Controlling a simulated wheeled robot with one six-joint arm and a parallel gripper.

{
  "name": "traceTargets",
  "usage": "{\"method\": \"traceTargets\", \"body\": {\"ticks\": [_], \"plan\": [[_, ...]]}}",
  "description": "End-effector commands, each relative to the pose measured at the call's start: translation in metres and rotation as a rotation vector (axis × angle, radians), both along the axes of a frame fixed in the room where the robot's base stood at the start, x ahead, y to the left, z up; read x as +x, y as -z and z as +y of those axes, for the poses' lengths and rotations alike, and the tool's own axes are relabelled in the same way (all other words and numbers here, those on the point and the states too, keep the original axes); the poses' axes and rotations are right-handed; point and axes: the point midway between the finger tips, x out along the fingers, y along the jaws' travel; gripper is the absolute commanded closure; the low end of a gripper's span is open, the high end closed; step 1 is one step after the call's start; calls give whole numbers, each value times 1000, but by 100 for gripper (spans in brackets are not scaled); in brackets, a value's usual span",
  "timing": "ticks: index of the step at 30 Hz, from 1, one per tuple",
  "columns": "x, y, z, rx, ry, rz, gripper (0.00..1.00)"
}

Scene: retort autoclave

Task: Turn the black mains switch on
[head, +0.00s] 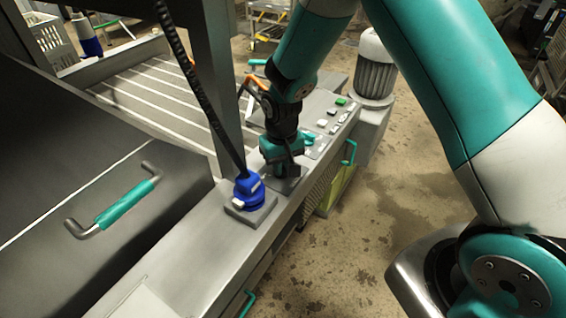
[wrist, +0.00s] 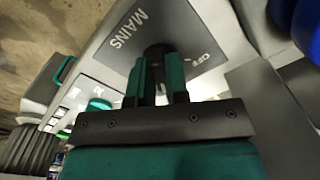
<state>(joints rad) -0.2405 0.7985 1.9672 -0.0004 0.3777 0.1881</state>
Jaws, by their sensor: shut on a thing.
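The black mains switch (wrist: 156,50) shows in the wrist view, on a grey plate (wrist: 125,42) marked MAINS, with the letters OFF partly visible on the right. My gripper (wrist: 157,64) has its two teal fingers shut on the switch, one on each side. In the head view, my gripper (head: 282,168) points down over the plate (head: 289,186) on the machine's ledge and hides the switch. Which way the switch is turned cannot be told. No ON label is visible.
A blue connector (head: 249,190) with a coiled black cable (head: 195,85) stands just left of my gripper. A panel of buttons (head: 328,124) lies behind it. A steel post (head: 216,75) rises close by. A door with a teal handle (head: 127,203) is at left.

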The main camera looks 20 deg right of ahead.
Motion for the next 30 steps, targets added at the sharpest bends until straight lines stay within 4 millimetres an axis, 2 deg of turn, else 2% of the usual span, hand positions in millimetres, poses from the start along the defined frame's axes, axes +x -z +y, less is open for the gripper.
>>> {"method": "traceTargets", "body": {"ticks": [12,29,30], "plan": [[4,-3,1,1,199,-13,100],[5,-3,1,2,229,-15,100],[5,-3,1,2,229,-16,81]]}}
